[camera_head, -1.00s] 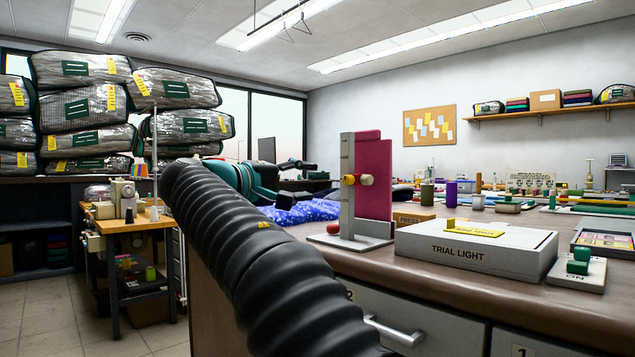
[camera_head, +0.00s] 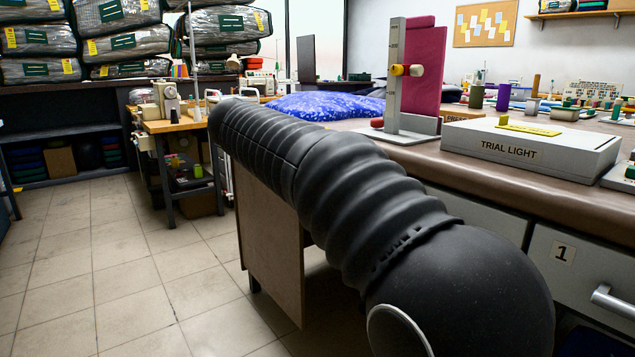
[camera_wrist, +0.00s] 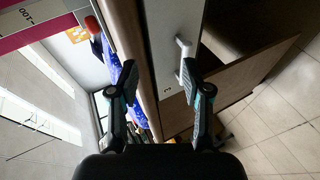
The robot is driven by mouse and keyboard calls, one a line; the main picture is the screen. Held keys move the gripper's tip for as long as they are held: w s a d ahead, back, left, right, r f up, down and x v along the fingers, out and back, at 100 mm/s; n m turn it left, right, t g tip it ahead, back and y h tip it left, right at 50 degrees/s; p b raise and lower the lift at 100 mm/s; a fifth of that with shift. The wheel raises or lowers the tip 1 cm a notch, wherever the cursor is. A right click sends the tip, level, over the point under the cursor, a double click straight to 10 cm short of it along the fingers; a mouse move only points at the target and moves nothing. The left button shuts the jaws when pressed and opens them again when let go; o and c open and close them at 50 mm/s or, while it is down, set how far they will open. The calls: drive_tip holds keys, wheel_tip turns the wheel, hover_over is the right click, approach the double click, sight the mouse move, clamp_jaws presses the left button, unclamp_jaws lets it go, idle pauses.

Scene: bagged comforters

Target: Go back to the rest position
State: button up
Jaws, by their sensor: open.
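My gripper (camera_wrist: 158,65) shows in the wrist view with its two dark fingers spread apart and nothing between them. Beyond the fingers are the drawer front (camera_wrist: 172,25) with its handle (camera_wrist: 185,52) and the counter's edge (camera_wrist: 131,38). I cannot tell the exact gap to them. In the head view my black ribbed arm runs from the lower right up towards the left, beside the counter. The gripper itself does not show there.
The brown counter (camera_head: 490,190) holds the trial light box (camera_head: 535,147), a grey stand (camera_head: 397,85) with a magenta board (camera_head: 425,70), and blue fabric (camera_head: 325,107). A sewing machine table (camera_head: 172,125) stands at left. The tiled floor (camera_head: 90,260) at left is open.

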drive_tip(key=s+d+f+m+g+y, duration=0.1)
drive_tip(key=s+d+f+g+y, duration=0.15)
drive_tip(key=s+f, duration=0.55)
drive_tip(key=s+d+f+m+g+y, duration=0.1)
drive_tip(key=s+d+f+g+y, duration=0.2)
drive_tip(key=s+f, duration=0.5)
drive_tip(key=s+d+f+m+y, duration=0.1)
drive_tip(key=s+d+f+m, duration=0.2)
drive_tip(key=s, duration=0.7)
drive_tip(key=s+d+f+m+y, duration=0.1)
drive_tip(key=s+d+f+m, duration=0.2)
drive_tip(key=s+d+f, duration=0.3)
drive_tip(key=shift+s+d+m+t+y, duration=0.35)
drive_tip(key=shift+s+d, duration=0.2)
drive_tip(key=shift+s, duration=1.55)
